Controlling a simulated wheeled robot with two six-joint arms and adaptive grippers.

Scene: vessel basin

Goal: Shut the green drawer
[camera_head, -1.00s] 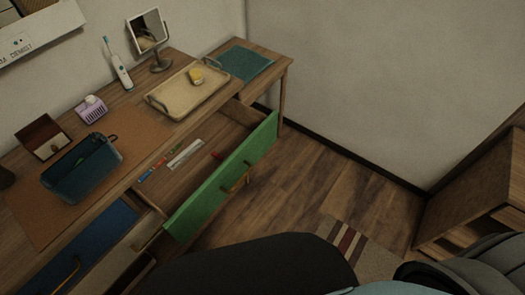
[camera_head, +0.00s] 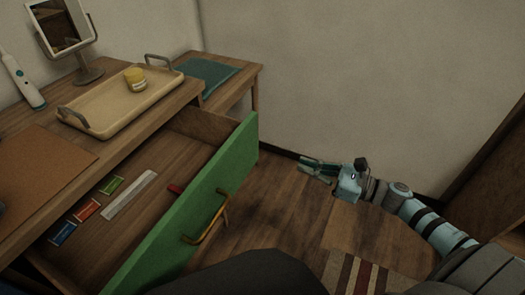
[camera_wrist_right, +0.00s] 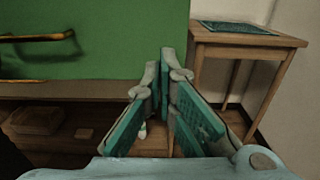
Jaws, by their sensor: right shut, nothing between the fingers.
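The green drawer (camera_head: 195,215) stands pulled out from the wooden desk, with a brass handle (camera_head: 207,222) on its front. Inside lie several small coloured packets, a white ruler-like strip (camera_head: 130,195) and a red item (camera_head: 176,188). My right gripper (camera_head: 306,167) is to the right of the drawer front, apart from it, shut and empty. In the right wrist view the gripper's teal fingers (camera_wrist_right: 163,112) meet at the tips, with the green front (camera_wrist_right: 100,60) and handle (camera_wrist_right: 38,38) ahead to the left. My left gripper is not in view.
On the desk are a beige tray (camera_head: 118,112) with a yellow-lidded jar (camera_head: 135,78), a mirror (camera_head: 66,25) and an electric toothbrush (camera_head: 23,80). A side table with a teal mat (camera_head: 207,76) stands beyond. Open floor lies right of the drawer; a striped rug (camera_head: 362,272) is in front.

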